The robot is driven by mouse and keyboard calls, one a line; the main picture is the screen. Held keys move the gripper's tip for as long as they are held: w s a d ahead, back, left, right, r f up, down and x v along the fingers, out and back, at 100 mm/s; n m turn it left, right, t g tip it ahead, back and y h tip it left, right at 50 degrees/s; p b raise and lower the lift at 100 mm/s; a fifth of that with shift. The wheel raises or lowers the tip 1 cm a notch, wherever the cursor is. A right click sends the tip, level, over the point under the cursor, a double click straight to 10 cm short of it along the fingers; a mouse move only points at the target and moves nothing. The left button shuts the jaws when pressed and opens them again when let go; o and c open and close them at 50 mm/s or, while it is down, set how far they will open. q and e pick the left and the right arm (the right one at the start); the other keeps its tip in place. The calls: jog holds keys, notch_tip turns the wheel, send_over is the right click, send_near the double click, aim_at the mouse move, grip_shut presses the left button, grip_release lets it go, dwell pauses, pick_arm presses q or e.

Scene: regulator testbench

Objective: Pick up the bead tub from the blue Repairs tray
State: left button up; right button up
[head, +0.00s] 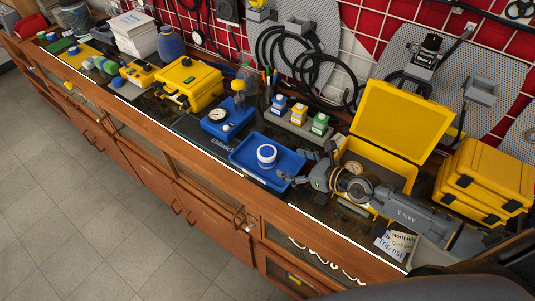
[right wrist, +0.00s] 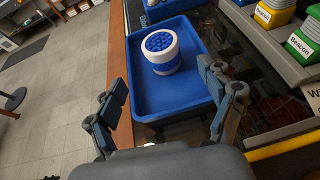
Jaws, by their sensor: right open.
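The bead tub (head: 266,155) is a small white round tub with a blue band and a blue top. It stands upright in the blue Repairs tray (head: 245,172). In the right wrist view the tub (right wrist: 161,52) stands toward the far part of the tray (right wrist: 142,112), with blue beads showing on top. My right gripper (head: 293,170) is open and empty at the tray's right side. In the right wrist view its fingers (right wrist: 165,105) are spread wide, one on either side of the tray's near part, apart from the tub. My left gripper is not in view.
An open yellow case (head: 375,150) stands right of the tray, partly behind my right arm. A grey holder (head: 300,130) with several small bottles stands behind the tray. A blue gauge unit (head: 228,120) is to its left. The wooden bench edge (head: 215,162) runs along the front.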

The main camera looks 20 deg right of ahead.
aim_at(274, 157)
jog(key=x, duration=0.5)
jog(key=shift+d, duration=0.15)
jog(key=shift+w+f, duration=0.1)
jog(key=shift+w, duration=0.15)
jog(key=shift+w+a+f, duration=0.2)
jog(key=shift+w+a, duration=0.3)
jog(key=b+x, duration=0.1)
jog(key=x, duration=0.2)
jog(key=shift+w+a+f, duration=0.15)
jog(key=shift+w+a, duration=0.05)
jog(key=shift+w, duration=0.1)
jog(key=shift+w+a+f, duration=0.1)
jog(key=shift+w, duration=0.1)
jog(key=shift+s, duration=0.1)
jog(key=shift+c, duration=0.7)
jog(key=c, duration=0.3)
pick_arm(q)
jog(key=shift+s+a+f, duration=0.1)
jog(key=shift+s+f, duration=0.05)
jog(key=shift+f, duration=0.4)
pick_arm(e)
jog(key=c, duration=0.9)
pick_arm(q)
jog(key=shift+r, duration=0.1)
